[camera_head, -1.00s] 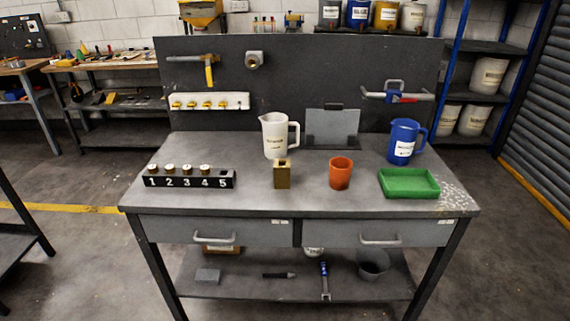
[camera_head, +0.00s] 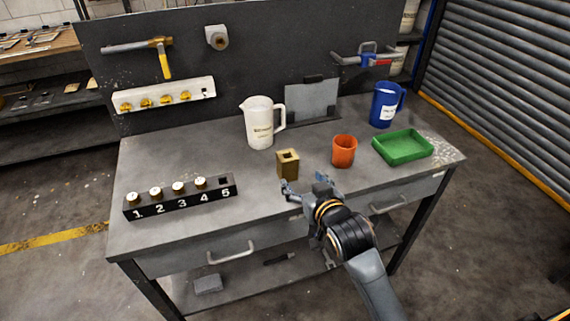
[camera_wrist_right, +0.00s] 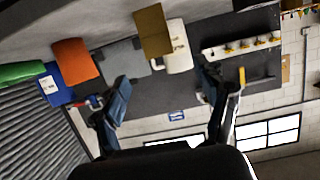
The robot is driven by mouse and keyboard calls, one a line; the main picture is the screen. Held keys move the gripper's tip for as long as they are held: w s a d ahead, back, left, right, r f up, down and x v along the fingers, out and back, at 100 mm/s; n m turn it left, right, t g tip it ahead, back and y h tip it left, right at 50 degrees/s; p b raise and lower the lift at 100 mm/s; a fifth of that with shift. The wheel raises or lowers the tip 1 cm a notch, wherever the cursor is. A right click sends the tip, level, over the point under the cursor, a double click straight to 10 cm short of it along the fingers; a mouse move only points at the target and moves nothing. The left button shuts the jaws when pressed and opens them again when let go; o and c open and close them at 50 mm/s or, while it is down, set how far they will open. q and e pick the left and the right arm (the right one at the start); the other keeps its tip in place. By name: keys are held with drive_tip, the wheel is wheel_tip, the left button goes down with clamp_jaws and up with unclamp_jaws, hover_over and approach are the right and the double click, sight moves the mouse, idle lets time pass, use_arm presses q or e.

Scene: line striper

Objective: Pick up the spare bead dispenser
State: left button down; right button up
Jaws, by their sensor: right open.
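No label marks out the spare bead dispenser. A small brass-coloured block (camera_head: 287,165) with a square hole in its top, which may be it, stands upright on the grey bench (camera_head: 225,224). It also shows at the top of the wrist view (camera_wrist_right: 152,30), which is upside down. My right gripper (camera_head: 306,186) is open and empty, over the bench's front edge, just in front of the block and apart from it. Its two fingers stand spread in the wrist view (camera_wrist_right: 165,88). My left gripper is out of view.
Behind the block stands a white jug (camera_head: 260,122). To its right are an orange cup (camera_head: 344,151), a green tray (camera_head: 403,147) and a blue jug (camera_head: 385,106). A back panel (camera_head: 270,60) closes the rear.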

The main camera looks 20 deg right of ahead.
sight(290, 163)
drive_tip(key=w, duration=0.4)
drive_tip(key=shift+d+f, duration=0.2)
drive_tip(key=shift+d, duration=0.2)
drive_tip(key=x, duration=0.4)
drive_tip(key=shift+a, duration=0.2)
drive_tip(key=shift+w+f+p, duration=0.15)
drive_tip(key=shift+w+p, duration=0.15)
drive_tip(key=shift+w, duration=0.05)
drive_tip(key=x, duration=0.5)
drive_tip(key=shift+s+f+p, duration=0.2)
drive_tip(key=shift+f+p, duration=0.1)
drive_tip(key=shift+f, duration=0.05)
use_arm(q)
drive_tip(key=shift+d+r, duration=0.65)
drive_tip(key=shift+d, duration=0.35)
use_arm(e)
clamp_jaws()
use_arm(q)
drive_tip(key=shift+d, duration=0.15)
use_arm(e)
drive_tip(key=shift+r, duration=0.2)
